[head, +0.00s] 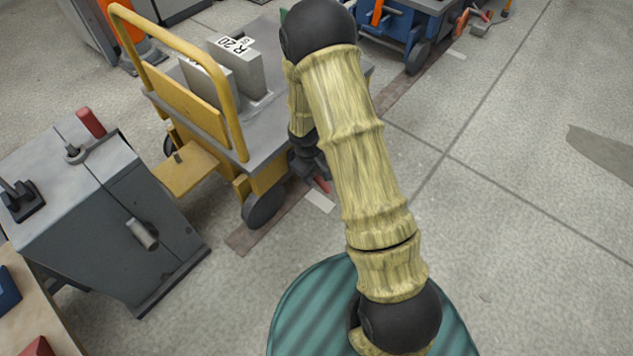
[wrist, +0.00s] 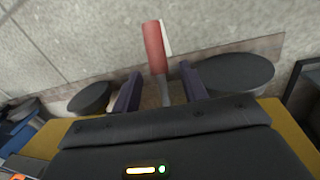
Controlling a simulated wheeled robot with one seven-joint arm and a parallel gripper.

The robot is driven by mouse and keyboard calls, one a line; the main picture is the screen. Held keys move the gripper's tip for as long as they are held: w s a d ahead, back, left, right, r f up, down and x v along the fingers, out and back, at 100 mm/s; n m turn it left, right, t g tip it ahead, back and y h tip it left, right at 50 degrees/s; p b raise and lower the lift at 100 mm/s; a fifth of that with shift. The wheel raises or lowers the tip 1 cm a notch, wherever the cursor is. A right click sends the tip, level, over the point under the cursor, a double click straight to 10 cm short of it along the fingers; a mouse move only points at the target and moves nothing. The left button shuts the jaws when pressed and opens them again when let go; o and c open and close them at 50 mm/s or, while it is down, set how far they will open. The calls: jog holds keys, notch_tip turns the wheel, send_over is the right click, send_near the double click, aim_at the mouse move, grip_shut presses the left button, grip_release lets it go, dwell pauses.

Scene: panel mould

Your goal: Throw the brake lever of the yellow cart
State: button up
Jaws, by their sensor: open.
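The yellow cart (head: 262,180) stands left of my arm in the head view, with a grey deck, a yellow push handle and black wheels. Its yellow side (wrist: 288,122) and two wheels show in the wrist view. The brake lever has a red grip (wrist: 154,47) on a grey stem. In the head view only a bit of the red grip (head: 322,184) shows, low at the cart's side. My gripper (wrist: 161,88) is open, with one dark finger on each side of the stem. Whether either finger touches it, I cannot tell. In the head view my gripper (head: 308,163) is partly hidden by my arm.
Grey blocks (head: 240,68) stand on the cart's deck. A grey cabinet (head: 105,215) with a red-gripped lever is at the left, close to the cart. A blue cart (head: 400,28) stands at the back. A bench corner (head: 15,325) is at lower left. The floor at right is clear.

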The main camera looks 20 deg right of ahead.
aim_at(316, 175)
jog(key=shift+w+d+f+b, duration=0.1)
jog(key=shift+f+b, duration=0.2)
jog(key=shift+f, duration=0.45)
jog(key=shift+w+d+f+b, duration=0.1)
jog(key=shift+f+b, duration=0.2)
jog(key=shift+f, duration=0.45)
grip_shut()
jog(key=shift+r+p, duration=0.2)
jog(key=shift+p, duration=0.2)
